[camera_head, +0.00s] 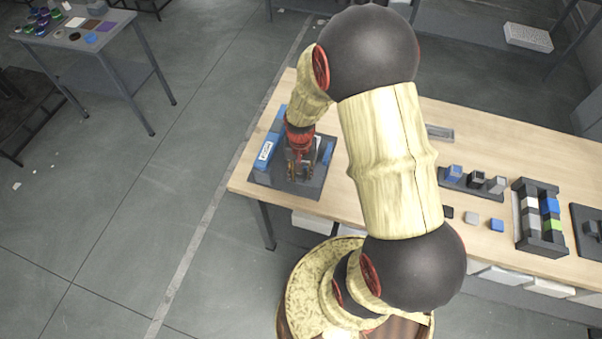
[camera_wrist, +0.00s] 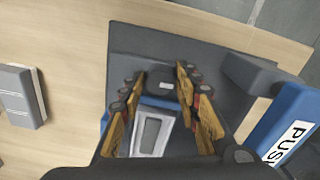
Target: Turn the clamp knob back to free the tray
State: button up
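A dark grey fixture plate (camera_head: 312,187) lies at the near left corner of the wooden table; it also fills the middle of the wrist view (camera_wrist: 125,45). My gripper (camera_head: 300,172) points down over it. In the wrist view, my gripper's fingers (camera_wrist: 160,86) stand apart on either side of a small dark block (camera_wrist: 162,87) with a light mark, perhaps the clamp knob. I cannot tell whether they touch it. A silver-grey piece with a dark rectangular recess (camera_wrist: 150,136) shows between the fingers. I cannot make out which part is the tray.
A blue block with a PUSH label (camera_head: 265,152) stands at the fixture's left; it is close at right in the wrist view (camera_wrist: 288,122). A slim blue piece (camera_head: 328,152) is at its right. Racks of coloured blocks (camera_head: 538,218) stand farther right.

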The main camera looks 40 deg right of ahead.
jog(key=shift+o, duration=0.6)
jog(key=shift+r+p, duration=2.6)
jog(key=shift+r, duration=1)
jog(key=shift+f, duration=0.1)
